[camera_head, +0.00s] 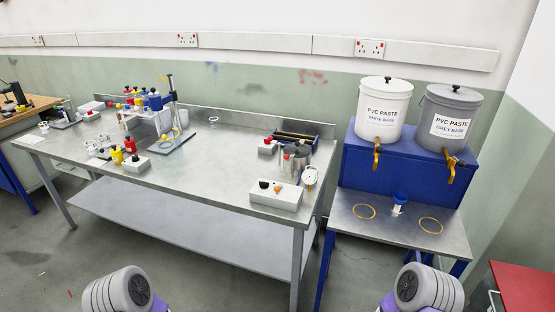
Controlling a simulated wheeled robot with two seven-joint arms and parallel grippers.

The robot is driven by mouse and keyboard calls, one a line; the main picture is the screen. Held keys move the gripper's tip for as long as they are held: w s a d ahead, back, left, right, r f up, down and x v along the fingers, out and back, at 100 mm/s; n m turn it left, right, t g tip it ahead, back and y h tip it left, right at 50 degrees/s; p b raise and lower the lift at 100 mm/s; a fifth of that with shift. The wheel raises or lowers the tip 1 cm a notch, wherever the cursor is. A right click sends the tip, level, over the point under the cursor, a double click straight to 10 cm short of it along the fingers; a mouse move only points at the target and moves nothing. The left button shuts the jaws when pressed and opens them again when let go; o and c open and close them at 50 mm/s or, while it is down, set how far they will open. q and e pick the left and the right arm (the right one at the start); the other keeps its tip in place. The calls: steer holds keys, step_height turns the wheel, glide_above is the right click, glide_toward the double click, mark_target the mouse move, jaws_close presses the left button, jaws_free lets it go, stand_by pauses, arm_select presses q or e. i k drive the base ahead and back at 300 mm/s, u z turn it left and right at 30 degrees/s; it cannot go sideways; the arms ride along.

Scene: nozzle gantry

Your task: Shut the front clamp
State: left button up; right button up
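The nozzle gantry (172,96) stands on the steel workbench (213,168), left of its middle near the back. It has a thin upright post on a flat base and colored bottles (142,99) along its left side. The front clamp is too small at this distance to make out, and I cannot tell whether it is open or shut. Neither of my grippers is in view; only rounded grey and purple parts of my arms show at the bottom edge, well short of the bench.
Red and yellow bottles (124,152) stand near the bench's front left. A white control box (276,194), a gauge (310,176) and a metal pot (290,160) are at its right. Paste buckets (384,108) sit on a blue stand (362,168). The bench middle is clear.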

mark_target(286, 157)
steer(key=u, duration=0.55)
steer(key=i, duration=1)
steer(key=u, duration=0.25)
